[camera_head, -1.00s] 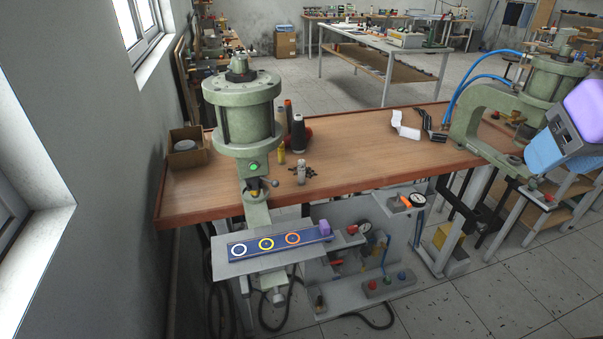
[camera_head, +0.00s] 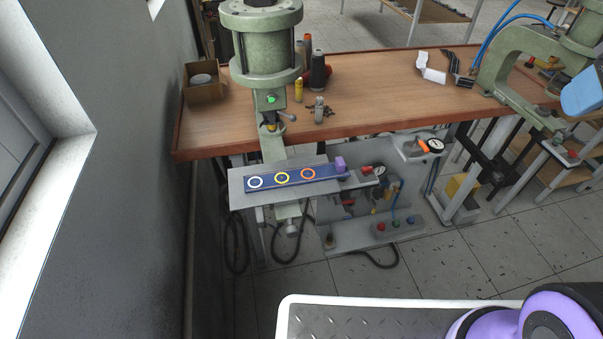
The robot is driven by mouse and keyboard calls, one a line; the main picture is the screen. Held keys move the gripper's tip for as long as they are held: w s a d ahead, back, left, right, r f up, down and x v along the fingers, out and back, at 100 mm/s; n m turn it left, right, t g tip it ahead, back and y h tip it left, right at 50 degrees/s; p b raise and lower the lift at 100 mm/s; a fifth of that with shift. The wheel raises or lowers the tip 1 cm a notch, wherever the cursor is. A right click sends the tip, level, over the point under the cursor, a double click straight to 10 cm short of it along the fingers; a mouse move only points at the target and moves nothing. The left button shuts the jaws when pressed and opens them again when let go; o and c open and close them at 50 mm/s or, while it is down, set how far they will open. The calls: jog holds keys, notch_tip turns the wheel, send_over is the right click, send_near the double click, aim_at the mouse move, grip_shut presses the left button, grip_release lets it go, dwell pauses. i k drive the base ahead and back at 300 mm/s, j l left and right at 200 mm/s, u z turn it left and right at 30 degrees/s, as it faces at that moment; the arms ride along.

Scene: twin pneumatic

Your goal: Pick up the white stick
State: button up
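I cannot make out a clear white stick. A bent white piece (camera_head: 430,68) lies on the wooden workbench (camera_head: 385,93) toward the back, beside a black bent piece (camera_head: 459,74); its shape looks folded rather than straight. A dark blue strip (camera_head: 325,173) with white, yellow and orange rings lies on the grey plate (camera_head: 237,190) below the green press (camera_head: 265,45), with a small purple block (camera_head: 340,163) at its right end. My gripper's fingers do not show. Only parts of my arm and body are in view at the right and lower right.
A small grey bottle (camera_head: 318,111), a yellow bottle (camera_head: 299,90) and dark spools (camera_head: 319,72) stand beside the press. A cardboard box (camera_head: 203,91) is at the bench's left end. A second green press (camera_head: 515,68) stands at right. Wall is close at left.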

aim_at(319, 100)
jog(key=u, duration=0.8)
jog(key=l+u, duration=0.4)
jog(key=i+l+u, duration=0.1)
jog(key=l+u, duration=0.7)
jog(key=i+l, duration=0.1)
jog(key=l, duration=0.4)
jog(key=i+l+u, duration=0.15)
jog(key=l, duration=0.3)
